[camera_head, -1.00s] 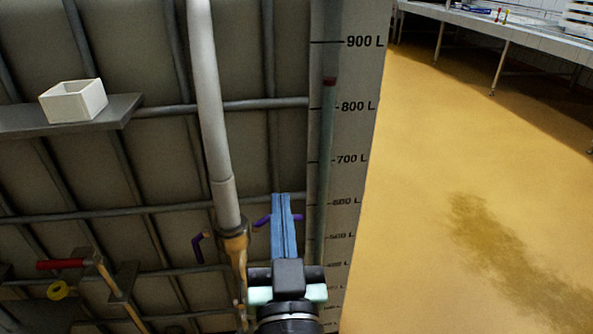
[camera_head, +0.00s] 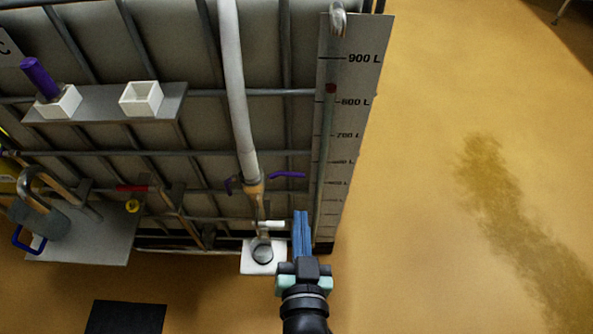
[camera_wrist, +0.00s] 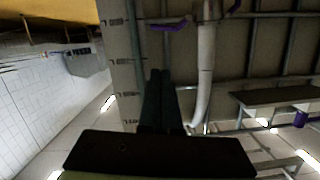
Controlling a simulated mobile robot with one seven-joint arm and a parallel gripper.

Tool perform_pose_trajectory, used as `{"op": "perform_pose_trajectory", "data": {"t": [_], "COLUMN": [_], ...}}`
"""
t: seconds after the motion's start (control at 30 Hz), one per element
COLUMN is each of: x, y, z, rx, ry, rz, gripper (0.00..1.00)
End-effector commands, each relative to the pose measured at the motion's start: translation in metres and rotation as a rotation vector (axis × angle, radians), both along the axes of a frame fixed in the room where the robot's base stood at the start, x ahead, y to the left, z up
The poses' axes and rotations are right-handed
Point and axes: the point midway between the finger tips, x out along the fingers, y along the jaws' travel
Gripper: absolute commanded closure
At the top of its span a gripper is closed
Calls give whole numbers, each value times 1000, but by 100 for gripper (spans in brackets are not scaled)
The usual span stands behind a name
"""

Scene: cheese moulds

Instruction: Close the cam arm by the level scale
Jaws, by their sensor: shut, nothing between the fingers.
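The level scale (camera_head: 333,120) is a pale upright panel with litre marks on the tank's right edge. Left of it, a pale hose ends in a brass-coloured coupling (camera_head: 254,190) with purple cam arms. The cam arm by the scale (camera_head: 288,175) sticks out sideways toward the scale; it also shows in the wrist view (camera_wrist: 170,25). The other cam arm (camera_head: 229,185) is on the coupling's left side and looks closer to it. My gripper (camera_head: 300,213), with blue fingers, is shut and empty, below the near cam arm in the picture and apparently apart from it.
A white valve handle (camera_head: 270,224) and a white block (camera_head: 263,256) are left of my gripper. A shelf (camera_head: 100,100) holds white boxes, one with a purple rod. Tank bars lie behind. The yellow floor (camera_head: 430,220) at right is clear.

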Motion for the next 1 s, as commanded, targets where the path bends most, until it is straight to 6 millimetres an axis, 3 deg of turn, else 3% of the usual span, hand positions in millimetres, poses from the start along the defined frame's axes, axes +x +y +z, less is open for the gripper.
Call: {"op": "perform_pose_trajectory", "data": {"t": [0.17,0.67,0.8,1.0], "x": [18,101,110,118], "y": [1,4,7,9], "z": [-3,-21,-40,-50], "rx": [0,-1,-1,-1], "ry": [-4,-3,0,-2], "rz": [-1,1,2,2], "gripper": [100,100,100,100]}}
